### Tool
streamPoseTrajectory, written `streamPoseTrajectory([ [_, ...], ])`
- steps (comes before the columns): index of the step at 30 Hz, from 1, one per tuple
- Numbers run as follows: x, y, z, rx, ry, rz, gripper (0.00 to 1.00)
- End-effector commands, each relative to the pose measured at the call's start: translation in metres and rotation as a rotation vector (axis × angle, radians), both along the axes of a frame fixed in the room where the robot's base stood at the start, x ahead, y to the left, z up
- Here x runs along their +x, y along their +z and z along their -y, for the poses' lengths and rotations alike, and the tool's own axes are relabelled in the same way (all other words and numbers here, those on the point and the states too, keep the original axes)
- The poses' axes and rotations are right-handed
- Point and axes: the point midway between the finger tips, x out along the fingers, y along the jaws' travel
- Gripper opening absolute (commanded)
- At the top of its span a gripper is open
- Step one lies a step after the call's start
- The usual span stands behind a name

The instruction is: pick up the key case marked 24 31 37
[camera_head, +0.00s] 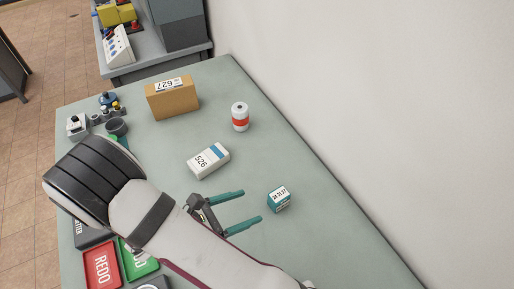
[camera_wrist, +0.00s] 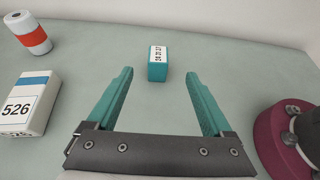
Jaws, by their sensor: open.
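The key case (camera_head: 279,200) is a small teal box with a white label on top, standing on the grey-green table right of my gripper. In the wrist view the key case (camera_wrist: 157,64) stands just beyond the fingertips, roughly centred between them, and its label reads 24 31 37. My gripper (camera_head: 252,207) has teal fingers and is open and empty, pointing at the case. In the wrist view my gripper (camera_wrist: 160,73) shows its two fingers spread wider than the case. The case is apart from both fingers.
A white box marked 526 (camera_head: 208,160) lies left of the case, and a white-and-red can (camera_head: 240,117) stands behind. A brown box marked 627 (camera_head: 172,98) is farther back. Red (camera_head: 102,265) and green (camera_head: 138,262) trays lie at lower left. A wall (camera_head: 400,110) borders the table's right edge.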

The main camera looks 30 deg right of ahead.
Motion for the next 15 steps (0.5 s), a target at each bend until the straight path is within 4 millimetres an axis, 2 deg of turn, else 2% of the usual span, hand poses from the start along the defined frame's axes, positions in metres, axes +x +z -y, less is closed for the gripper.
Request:
streamPoseTrajectory([
  [2, 0.004, -0.007, 0.004, -0.017, 0.034, -0.023, 0.85],
  [10, 0.009, -0.035, 0.07, -0.016, 0.03, -0.025, 0.85],
  [15, 0.012, -0.044, 0.093, -0.015, 0.032, -0.023, 0.85],
])
